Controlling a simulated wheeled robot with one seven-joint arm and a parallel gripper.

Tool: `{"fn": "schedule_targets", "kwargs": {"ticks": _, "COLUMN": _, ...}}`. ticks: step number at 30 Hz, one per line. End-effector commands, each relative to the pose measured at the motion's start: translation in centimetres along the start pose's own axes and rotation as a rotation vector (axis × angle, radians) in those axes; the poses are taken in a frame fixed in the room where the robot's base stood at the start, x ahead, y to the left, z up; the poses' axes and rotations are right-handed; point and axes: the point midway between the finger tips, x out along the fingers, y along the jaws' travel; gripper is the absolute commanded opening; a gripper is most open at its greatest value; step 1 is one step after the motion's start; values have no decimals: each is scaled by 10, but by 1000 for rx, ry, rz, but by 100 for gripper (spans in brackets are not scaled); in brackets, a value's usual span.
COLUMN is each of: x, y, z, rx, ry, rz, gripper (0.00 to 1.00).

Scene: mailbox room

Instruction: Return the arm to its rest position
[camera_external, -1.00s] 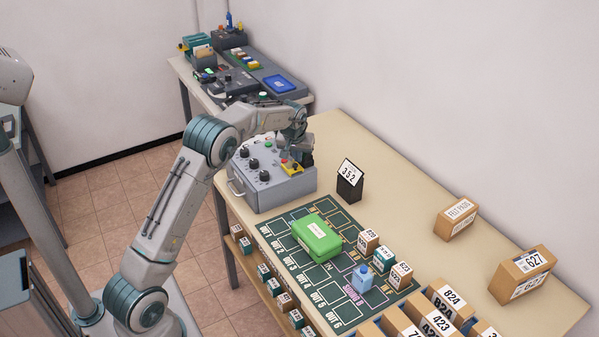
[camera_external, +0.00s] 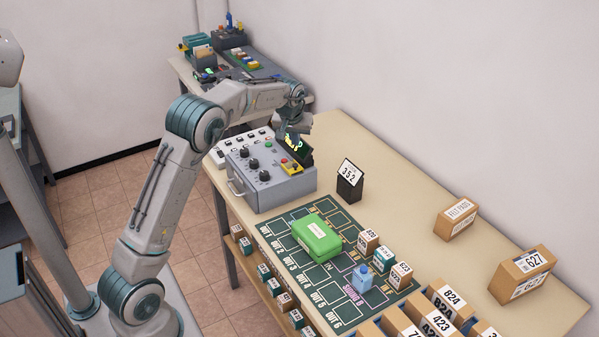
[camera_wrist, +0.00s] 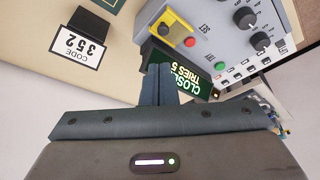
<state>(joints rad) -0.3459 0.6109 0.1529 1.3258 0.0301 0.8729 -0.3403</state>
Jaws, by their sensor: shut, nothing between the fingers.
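My arm (camera_external: 172,185) rises from the lower left and bends over the grey control box at the table's far left end. My gripper (camera_external: 296,130) hangs above the back of that box, near a small dark display with lit text (camera_external: 299,146). In the wrist view my gripper's fingers (camera_wrist: 159,84) are together with nothing between them. Behind them the display (camera_wrist: 185,72) reads "CLOSE" and "TRIES 5", partly covered by the fingers. I cannot tell the exact gap between fingers and display.
A black stand with a card reading 352 (camera_external: 350,180) stands right of the box. A green case (camera_external: 316,236), small labelled boxes and a blue bottle (camera_external: 363,277) lie on the dark mat (camera_external: 283,248). Cardboard boxes (camera_external: 522,274) stand at right. A second bench (camera_external: 182,70) is behind.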

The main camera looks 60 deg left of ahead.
Motion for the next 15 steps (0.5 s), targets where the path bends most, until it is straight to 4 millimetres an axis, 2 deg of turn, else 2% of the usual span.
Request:
{"fn": "schedule_targets", "kwargs": {"ticks": 5, "x": -37, "y": 12, "z": 25, "rx": 49, "ry": -4, "rz": 32, "gripper": 0}}
{"fn": "schedule_targets", "kwargs": {"ticks": 11, "x": -99, "y": 28, "z": 85, "rx": 157, "ry": -16, "rz": 90, "gripper": 0}}
{"fn": "schedule_targets", "kwargs": {"ticks": 15, "x": -137, "y": 32, "z": 135, "rx": 243, "ry": -23, "rz": 129, "gripper": 0}}
